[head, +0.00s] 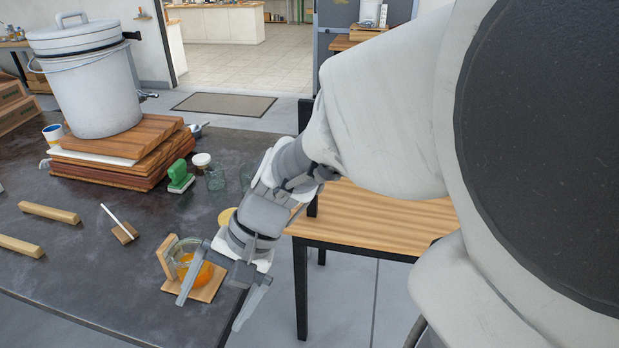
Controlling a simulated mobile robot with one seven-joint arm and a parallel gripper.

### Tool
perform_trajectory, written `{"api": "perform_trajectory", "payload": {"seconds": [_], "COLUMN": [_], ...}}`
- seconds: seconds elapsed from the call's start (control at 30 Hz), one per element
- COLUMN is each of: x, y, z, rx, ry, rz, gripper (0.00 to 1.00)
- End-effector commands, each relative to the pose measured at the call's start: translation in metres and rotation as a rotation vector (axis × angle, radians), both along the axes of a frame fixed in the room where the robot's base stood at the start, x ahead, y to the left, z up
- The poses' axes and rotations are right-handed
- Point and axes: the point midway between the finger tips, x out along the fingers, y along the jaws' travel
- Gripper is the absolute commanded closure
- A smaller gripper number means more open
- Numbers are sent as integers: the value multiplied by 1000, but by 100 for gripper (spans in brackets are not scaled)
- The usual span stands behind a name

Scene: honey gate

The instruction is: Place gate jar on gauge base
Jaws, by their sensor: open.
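A glass jar with orange honey (187,269) appears upright on a small wooden gauge base (208,292), close to the base's upright wooden back (166,256). The base lies on the dark table near its front right edge. My gripper (210,315) is open, with its two fingers spread and pointing down toward the front. Its left finger crosses in front of the jar and hides part of it. The right finger is clear of the jar, past the table's edge in the picture. I cannot tell whether the left finger touches the jar.
A white lidded bucket (95,85) stands on stacked wooden boards (110,172). A green-handled tool (179,178) and an empty glass jar (216,178) stand behind my wrist. Wooden bars (48,213) and a block with a white stick (125,233) lie left. A wooden table (380,222) stands right.

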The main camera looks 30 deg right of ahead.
Motion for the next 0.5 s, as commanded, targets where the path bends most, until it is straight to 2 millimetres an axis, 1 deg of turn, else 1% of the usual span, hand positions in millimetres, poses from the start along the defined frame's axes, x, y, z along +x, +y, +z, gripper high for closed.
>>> {"api": "perform_trajectory", "payload": {"seconds": [0.03, 0.13, 0.3, 0.4, 0.5], "x": [-6, -17, -28, -31, -33], "y": [-5, -25, -59, -73, -81], "z": [41, 51, 72, 82, 88], "rx": [-87, -252, -512, -621, -685], "ry": [-204, -323, -495, -558, -594], "rz": [78, 207, 376, 439, 473], "gripper": [0, 0, 0, 0, 0]}}
